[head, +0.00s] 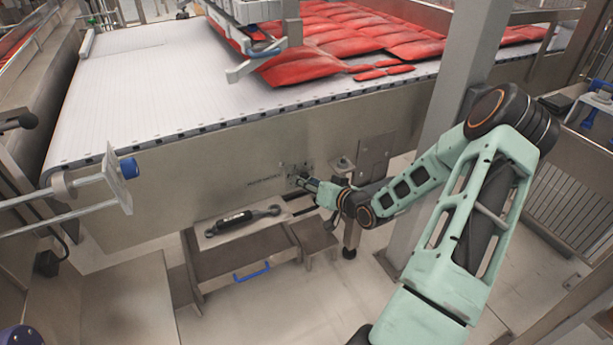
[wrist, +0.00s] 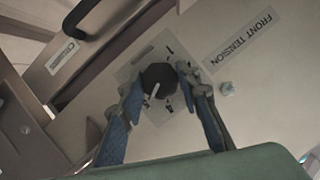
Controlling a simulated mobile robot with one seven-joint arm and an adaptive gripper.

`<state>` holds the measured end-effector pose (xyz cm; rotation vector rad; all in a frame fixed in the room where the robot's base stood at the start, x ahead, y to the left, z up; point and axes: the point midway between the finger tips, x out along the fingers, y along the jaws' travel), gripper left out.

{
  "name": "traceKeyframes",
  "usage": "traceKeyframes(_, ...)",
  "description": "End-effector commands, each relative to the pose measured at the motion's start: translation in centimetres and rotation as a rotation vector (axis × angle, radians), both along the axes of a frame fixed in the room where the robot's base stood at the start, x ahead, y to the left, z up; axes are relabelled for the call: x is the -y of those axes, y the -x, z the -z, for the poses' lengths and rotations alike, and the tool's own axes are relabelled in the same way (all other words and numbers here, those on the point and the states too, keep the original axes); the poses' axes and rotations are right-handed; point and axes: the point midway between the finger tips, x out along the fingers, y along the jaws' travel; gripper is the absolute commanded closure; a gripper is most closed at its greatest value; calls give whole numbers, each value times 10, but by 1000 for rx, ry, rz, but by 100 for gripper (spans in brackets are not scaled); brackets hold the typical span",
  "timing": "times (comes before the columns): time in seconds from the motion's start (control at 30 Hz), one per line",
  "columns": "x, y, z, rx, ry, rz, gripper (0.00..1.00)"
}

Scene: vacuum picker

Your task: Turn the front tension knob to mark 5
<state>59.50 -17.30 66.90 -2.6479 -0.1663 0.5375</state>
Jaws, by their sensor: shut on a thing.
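The front tension knob (wrist: 157,75) is round and black with a white pointer line, on a pale scale plate (wrist: 168,45) with dark marks. My gripper (wrist: 161,81) is shut on the knob, with one blue-padded finger on each side, hiding parts of the plate. In the head view my gripper (head: 304,181) reaches the conveyor's side panel (head: 215,165), where the knob is mostly hidden.
Below the panel is a drawer unit with a blue handle (head: 252,272) and a black-gripped tool (head: 240,219) on top. Red packs (head: 340,45) lie on the white belt (head: 130,95). A grey post (head: 460,80) stands beside my arm.

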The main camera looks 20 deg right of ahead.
Motion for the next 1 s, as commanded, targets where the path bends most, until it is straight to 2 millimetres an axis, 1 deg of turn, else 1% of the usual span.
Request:
traceKeyframes(0.2, 1, 1, 0, -6, -115, 1, 93)
traceKeyframes(0.4, 1, 1, 1, -8, -170, 2, 93)
traceKeyframes(0.9, 0, 1, 2, -9, -187, 0, 93)
traceKeyframes(0.93, 0, 1, 2, -9, -187, 0, 67)
traceKeyframes(1.0, 0, 1, 2, -9, -187, 0, 59)
